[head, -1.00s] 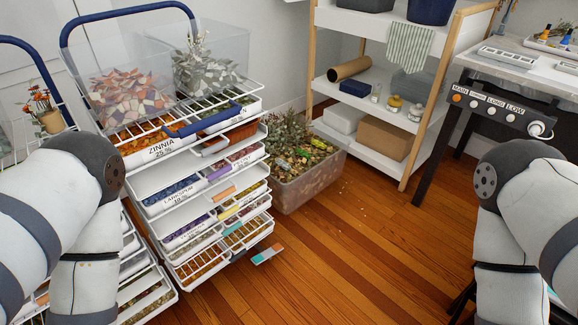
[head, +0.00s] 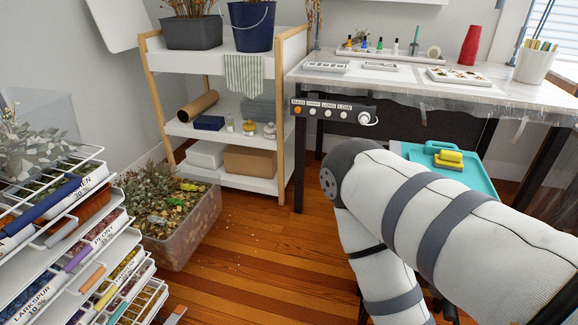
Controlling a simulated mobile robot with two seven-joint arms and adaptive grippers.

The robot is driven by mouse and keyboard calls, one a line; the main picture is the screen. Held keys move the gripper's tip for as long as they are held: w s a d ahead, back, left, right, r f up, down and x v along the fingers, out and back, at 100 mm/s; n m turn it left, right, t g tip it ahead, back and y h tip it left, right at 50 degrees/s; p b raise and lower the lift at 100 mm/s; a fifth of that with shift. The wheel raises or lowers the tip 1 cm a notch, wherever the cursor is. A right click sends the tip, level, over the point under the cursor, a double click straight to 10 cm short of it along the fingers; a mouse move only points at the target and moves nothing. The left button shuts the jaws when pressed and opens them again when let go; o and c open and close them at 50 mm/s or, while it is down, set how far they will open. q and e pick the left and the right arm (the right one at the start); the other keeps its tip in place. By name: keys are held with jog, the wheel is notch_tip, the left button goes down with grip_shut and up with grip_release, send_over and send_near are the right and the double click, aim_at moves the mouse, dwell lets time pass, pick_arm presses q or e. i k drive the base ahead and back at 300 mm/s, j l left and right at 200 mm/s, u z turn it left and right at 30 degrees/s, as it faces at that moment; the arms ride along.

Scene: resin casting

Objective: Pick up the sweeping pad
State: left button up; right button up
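My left arm and gripper are out of view.
A worktable (head: 400,85) with a control strip (head: 330,110) stands at the right. A wooden-post shelf (head: 225,135) is left of it. A wire drawer rack (head: 70,245) and a clear bin of debris (head: 185,235) are at the left.

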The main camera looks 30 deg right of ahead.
aim_at(446, 160)
jog(key=z, duration=1.95)
